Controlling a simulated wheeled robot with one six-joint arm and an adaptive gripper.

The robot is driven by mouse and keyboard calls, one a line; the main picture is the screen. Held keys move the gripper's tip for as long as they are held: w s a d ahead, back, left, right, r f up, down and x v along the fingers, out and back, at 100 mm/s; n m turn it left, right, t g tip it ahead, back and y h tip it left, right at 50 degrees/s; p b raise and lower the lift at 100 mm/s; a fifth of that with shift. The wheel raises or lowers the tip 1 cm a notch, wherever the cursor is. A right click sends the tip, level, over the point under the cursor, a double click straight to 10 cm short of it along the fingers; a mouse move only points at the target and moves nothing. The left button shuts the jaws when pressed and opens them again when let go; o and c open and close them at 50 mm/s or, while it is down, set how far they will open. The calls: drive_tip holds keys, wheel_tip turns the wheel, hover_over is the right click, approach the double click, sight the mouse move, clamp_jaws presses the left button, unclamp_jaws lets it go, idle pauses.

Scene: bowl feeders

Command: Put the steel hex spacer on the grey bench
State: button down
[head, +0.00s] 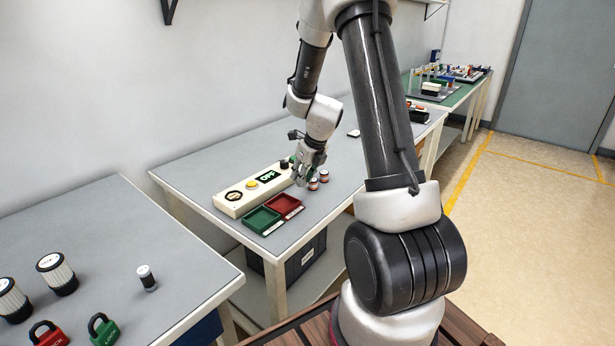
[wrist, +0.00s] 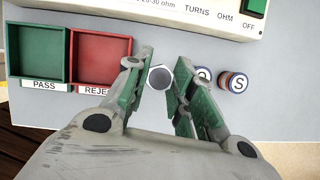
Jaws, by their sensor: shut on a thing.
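The steel hex spacer (wrist: 160,78) shows in the wrist view as a pale hexagonal end between the two fingers of my gripper (wrist: 165,68). My gripper is shut on it. In the head view my gripper (head: 306,176) is low over the middle grey-topped bench (head: 204,168), at the right end of the control box, and the spacer cannot be made out there. Bare grey top also shows in the wrist view (wrist: 285,118). Whether the spacer touches the top is not clear.
A green tray (wrist: 36,52) and red tray (wrist: 103,55) lie left of my gripper. Two small lettered cylinders stand close right, one clear (wrist: 232,82), one partly behind a finger. A white control box (head: 230,202) is behind. Another grey-topped bench (head: 100,232) stands left.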

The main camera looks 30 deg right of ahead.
drive_tip(key=shift+f, duration=2.2)
drive_tip(key=c, duration=1.5)
unclamp_jaws()
drive_tip(key=shift+f, duration=0.1)
drive_tip(key=s+a+r+n, duration=0.3)
drive_tip(key=s+r+n, duration=0.4)
drive_tip(key=r, duration=0.4)
drive_tip(key=s+a+r+n, duration=0.2)
drive_tip(key=s+r+n, duration=0.4)
drive_tip(key=r, duration=0.5)
drive_tip(key=s+r+n, duration=0.2)
drive_tip(key=s+n, duration=0.3)
drive_tip(key=n, duration=0.2)
drive_tip(key=s+a+r+n, duration=0.1)
drive_tip(key=s+n, duration=0.5)
drive_tip(key=s+a+r+n+h, duration=0.1)
drive_tip(key=s+r+n, duration=0.1)
drive_tip(key=s+n, duration=0.4)
drive_tip(key=shift+s+r+n, duration=0.25)
drive_tip(key=shift+r+n, duration=0.1)
drive_tip(key=shift+n, duration=0.45)
